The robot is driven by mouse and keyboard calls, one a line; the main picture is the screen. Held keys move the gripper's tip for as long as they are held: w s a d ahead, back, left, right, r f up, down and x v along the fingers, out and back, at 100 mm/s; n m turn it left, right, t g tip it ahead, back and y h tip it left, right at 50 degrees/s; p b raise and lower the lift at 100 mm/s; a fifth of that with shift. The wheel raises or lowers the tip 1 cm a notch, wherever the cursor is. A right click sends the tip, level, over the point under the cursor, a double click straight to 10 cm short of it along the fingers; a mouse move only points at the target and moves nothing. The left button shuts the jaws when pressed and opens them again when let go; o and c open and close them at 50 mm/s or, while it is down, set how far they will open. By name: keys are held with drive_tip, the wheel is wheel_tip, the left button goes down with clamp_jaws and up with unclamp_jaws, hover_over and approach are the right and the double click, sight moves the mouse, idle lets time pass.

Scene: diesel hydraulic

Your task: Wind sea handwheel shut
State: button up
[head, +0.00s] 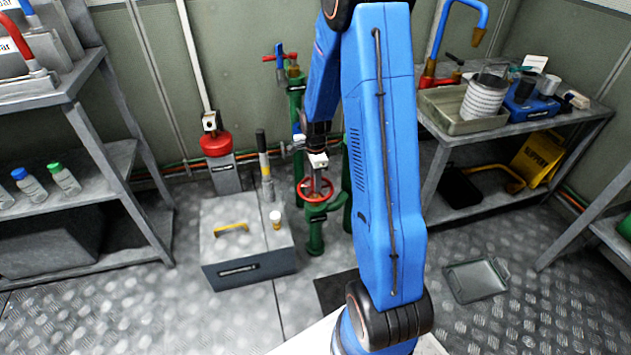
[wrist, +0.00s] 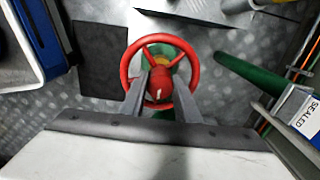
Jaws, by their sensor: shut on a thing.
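The red handwheel (head: 314,190) sits on top of a green valve body (head: 315,230) on the floor, in the middle of the head view. In the wrist view the handwheel (wrist: 190,68) shows from above, with its rim, spokes and a red hub (wrist: 160,84) with a white mark. My gripper (wrist: 160,96) is over the wheel, with its two grey fingers on either side of the hub, shut on it. In the head view my gripper (head: 317,172) is pointing down at the wheel, and my blue arm hides part of the pipework on the right.
A grey box (head: 245,245) with a yellow handle and a small cup stands left of the valve. A red-topped post (head: 216,145) is behind it. Metal shelves stand at left, a bench (head: 545,125) at right. A grey tray (head: 476,280) lies on the floor at right.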

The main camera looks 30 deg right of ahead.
idle(0.3)
drive_tip(key=o, duration=1)
drive_tip(key=shift+o, duration=0.2)
drive_tip(key=shift+r, duration=0.1)
wheel_tip(320, 180, up, 17)
drive_tip(key=shift+r, duration=0.15)
